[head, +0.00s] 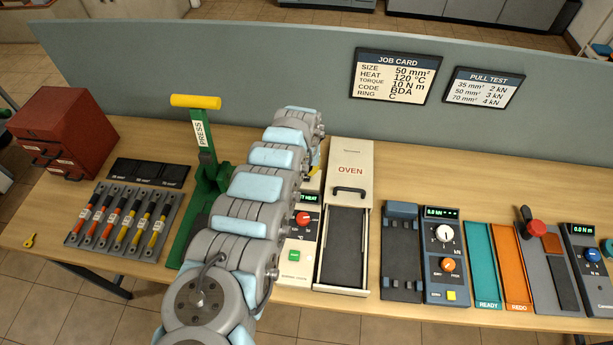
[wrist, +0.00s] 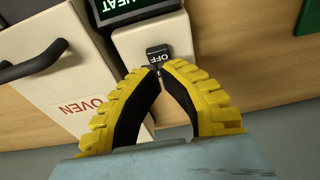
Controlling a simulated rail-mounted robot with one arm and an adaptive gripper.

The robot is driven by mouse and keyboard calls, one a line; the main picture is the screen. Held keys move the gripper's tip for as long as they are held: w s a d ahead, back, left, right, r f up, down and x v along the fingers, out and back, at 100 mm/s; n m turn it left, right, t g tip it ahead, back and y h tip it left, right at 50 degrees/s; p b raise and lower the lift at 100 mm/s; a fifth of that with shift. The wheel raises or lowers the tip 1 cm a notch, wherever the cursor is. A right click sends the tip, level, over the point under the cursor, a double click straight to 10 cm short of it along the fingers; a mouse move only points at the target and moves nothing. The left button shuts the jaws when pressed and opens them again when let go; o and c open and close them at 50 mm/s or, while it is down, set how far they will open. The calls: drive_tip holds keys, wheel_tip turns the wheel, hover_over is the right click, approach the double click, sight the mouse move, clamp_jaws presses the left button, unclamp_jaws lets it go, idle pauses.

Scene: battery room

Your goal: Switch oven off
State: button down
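The oven (head: 350,160) is a cream box with a dark handle and an open tray on the bench; its lettered top also shows in the wrist view (wrist: 75,105). Beside it stands its cream control unit (head: 300,245), with a lit display, red knob and green button. In the wrist view, a small black switch marked OFF (wrist: 158,54) sits on the unit. My gripper (wrist: 161,70) has its yellow fingers drawn together, tips right at the switch's edge, nothing visible between them. I cannot tell whether they touch it. In the head view my arm hides the switch.
A green press (head: 205,165) with a yellow handle stands left of my arm. The oven's black handle (wrist: 35,62) juts out near my gripper in the wrist view. A grey partition (head: 230,70) runs behind the bench. A dark fixture (head: 402,255) stands right of the oven.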

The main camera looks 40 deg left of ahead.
sight(306, 178)
drive_tip(key=shift+f+b, duration=1.05)
drive_tip(key=shift+f, duration=0.65)
idle(1.1)
wheel_tip(306, 178, up, 7)
drive_tip(key=p, duration=0.7)
drive_tip(key=shift+r, duration=0.1)
idle(0.3)
idle(0.4)
